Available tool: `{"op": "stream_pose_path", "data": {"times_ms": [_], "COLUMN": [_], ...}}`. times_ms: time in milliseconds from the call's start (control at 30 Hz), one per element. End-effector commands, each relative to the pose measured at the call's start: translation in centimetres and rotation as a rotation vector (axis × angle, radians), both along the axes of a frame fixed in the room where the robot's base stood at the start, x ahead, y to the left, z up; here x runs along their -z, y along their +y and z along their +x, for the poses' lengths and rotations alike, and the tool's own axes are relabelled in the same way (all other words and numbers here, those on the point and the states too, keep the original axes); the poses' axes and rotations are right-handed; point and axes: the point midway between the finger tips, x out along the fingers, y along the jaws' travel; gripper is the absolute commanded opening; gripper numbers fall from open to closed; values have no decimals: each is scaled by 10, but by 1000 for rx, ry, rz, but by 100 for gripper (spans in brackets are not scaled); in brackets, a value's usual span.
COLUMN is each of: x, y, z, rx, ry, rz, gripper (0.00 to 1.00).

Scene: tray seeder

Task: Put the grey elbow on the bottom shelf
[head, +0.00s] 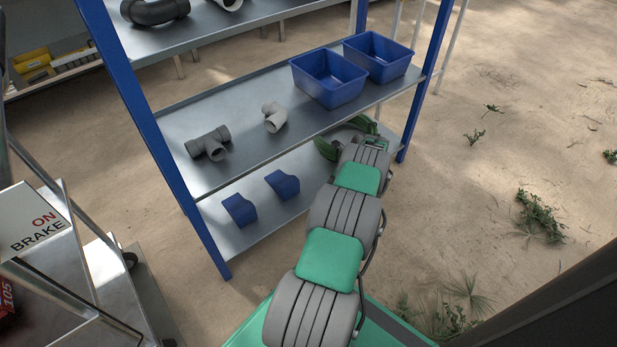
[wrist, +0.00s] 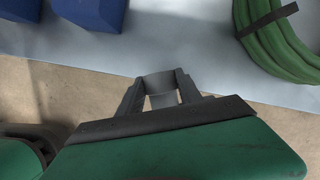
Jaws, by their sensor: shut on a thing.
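My gripper (wrist: 160,93) is shut on a grey pipe piece, seemingly the grey elbow (wrist: 158,82), in the wrist view. Only its ring-like end shows between the fingers; the rest is hidden. The bottom shelf (head: 255,225) is the lowest metal sheet of the blue-posted rack. In the wrist view its pale surface (wrist: 190,45) lies beyond the fingers, and the piece overlaps its front edge. I cannot tell whether the piece touches the shelf. In the head view my arm reaches toward the shelf's right part and hides the gripper and the piece.
Two blue scoop-like bins (head: 240,209) (head: 283,184) stand on the bottom shelf's left part. A green hose coil (wrist: 275,40) lies at its right. The middle shelf (head: 235,160) above holds a dark tee (head: 208,144), a light tee (head: 274,117) and blue bins (head: 330,78).

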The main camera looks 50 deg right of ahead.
Motion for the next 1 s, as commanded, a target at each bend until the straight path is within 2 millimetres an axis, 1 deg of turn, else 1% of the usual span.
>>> {"op": "stream_pose_path", "data": {"times_ms": [33,100,200,300,367,467,533,600,633,700,800,1000], "x": [5,6,5,4,3,3,22,35,38,37,35,39], "y": [2,6,10,12,12,15,16,15,15,14,14,15], "z": [16,37,62,76,81,94,93,93,93,93,93,92], "rx": [-4,-4,-1,2,4,2,5,6,5,5,6,5], "ry": [0,-1,-1,-1,-1,-1,2,0,0,-1,-1,0], "rz": [-3,-3,-2,-1,-1,-2,3,1,1,-2,-1,0], "gripper": [2,2,2,2,2,2,2,2,2,0,0,0]}}
